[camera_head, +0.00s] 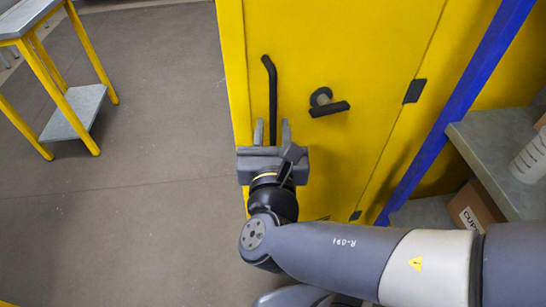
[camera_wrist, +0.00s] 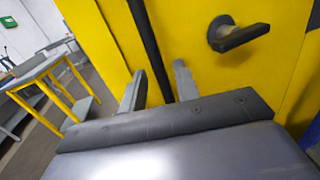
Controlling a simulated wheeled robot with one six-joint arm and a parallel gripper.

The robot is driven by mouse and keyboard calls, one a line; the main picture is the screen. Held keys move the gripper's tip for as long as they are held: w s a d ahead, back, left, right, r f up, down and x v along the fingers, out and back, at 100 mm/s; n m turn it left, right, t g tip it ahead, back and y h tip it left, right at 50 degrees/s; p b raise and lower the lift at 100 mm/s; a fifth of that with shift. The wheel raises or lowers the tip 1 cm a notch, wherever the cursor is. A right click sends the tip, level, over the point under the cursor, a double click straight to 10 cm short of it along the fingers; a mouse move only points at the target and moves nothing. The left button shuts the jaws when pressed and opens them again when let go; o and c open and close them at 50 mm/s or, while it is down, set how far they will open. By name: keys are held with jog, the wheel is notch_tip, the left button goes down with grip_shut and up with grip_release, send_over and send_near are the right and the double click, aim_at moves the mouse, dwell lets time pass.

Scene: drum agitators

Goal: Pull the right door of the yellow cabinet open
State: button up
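The yellow cabinet's door (camera_head: 350,55) fills the upper middle of the head view and looks shut, though its left edge is partly covered. A black vertical bar handle (camera_head: 269,80) is near its left edge; it also shows in the wrist view (camera_wrist: 147,35). A dark lever latch (camera_head: 328,106) is to the right of the bar, also in the wrist view (camera_wrist: 238,35). My gripper (camera_head: 272,132) is open, with one finger on each side of the bar's lower part and visible gaps. I cannot tell how deep the bar sits between the fingers.
A blue post (camera_head: 455,110) and grey shelves (camera_head: 490,145) with a cardboard box (camera_head: 474,210) and a white container (camera_head: 532,158) stand close on the right. A yellow-legged table (camera_head: 45,65) is at the far left. The floor (camera_head: 130,210) between is clear.

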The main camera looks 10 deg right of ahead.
jog(key=s, duration=0.8)
jog(key=shift+s+a+p, duration=0.25)
jog(key=shift+a+p, duration=0.15)
dwell(0.6)
jog(key=shift+w+d+b, duration=0.15)
jog(key=shift+w, duration=1.45)
jog(key=shift+w+d+b, duration=0.15)
jog(key=shift+w+b, duration=0.05)
jog(key=shift+w, duration=1.4)
jog(key=shift+w+d+b, duration=0.15)
jog(key=shift+w, duration=1.45)
jog(key=shift+s, duration=0.15)
